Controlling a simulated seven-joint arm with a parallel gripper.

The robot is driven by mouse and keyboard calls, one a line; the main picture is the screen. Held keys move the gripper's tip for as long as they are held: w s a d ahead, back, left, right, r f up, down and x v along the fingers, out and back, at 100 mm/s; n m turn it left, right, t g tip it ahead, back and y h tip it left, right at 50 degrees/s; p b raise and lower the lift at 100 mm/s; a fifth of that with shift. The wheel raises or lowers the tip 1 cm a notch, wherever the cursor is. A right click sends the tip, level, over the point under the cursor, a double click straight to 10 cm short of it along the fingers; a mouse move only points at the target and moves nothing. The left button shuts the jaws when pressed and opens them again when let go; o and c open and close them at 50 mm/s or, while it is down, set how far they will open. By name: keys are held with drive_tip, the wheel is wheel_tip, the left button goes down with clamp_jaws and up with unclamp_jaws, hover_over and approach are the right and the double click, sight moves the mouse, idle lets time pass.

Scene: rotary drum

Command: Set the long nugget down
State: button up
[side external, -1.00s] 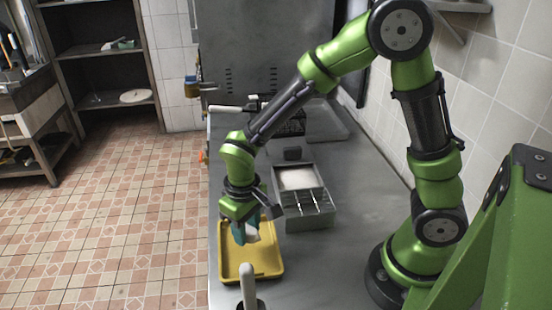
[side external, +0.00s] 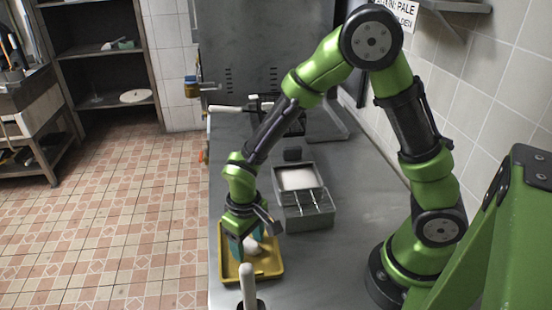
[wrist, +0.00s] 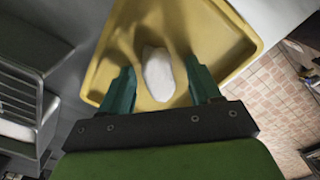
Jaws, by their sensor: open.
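The long nugget (wrist: 158,75) is a pale, whitish, elongated piece lying in the yellow tray (wrist: 222,42). In the side view the nugget (side external: 251,246) shows in the tray (side external: 272,266) beside my fingers. My gripper (wrist: 160,90) is open, with a teal finger on each side of the nugget and a visible gap to both. In the side view my gripper (side external: 247,252) is low inside the tray, its fingers pointing down. Part of the tray's near side is hidden by my gripper in the wrist view.
A grey compartment box (side external: 308,218) with a pale fill and several thin rods stands right behind the tray. A white-topped handle (side external: 247,280) stands upright in front of the tray. The steel counter (side external: 350,215) is clear to the right.

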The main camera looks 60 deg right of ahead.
sight(248, 242)
wheel_tip(248, 242, up, 12)
drive_tip(key=s+d+r+m+t+y, duration=0.2)
drive_tip(key=s+d+r+m+t, duration=0.2)
drive_tip(key=s+d+r+t, duration=0.3)
drive_tip(key=shift+s+d+r, duration=0.85)
drive_tip(key=shift+s+r, duration=0.2)
drive_tip(key=shift+r, duration=1.4)
drive_tip(key=shift+o, duration=0.4)
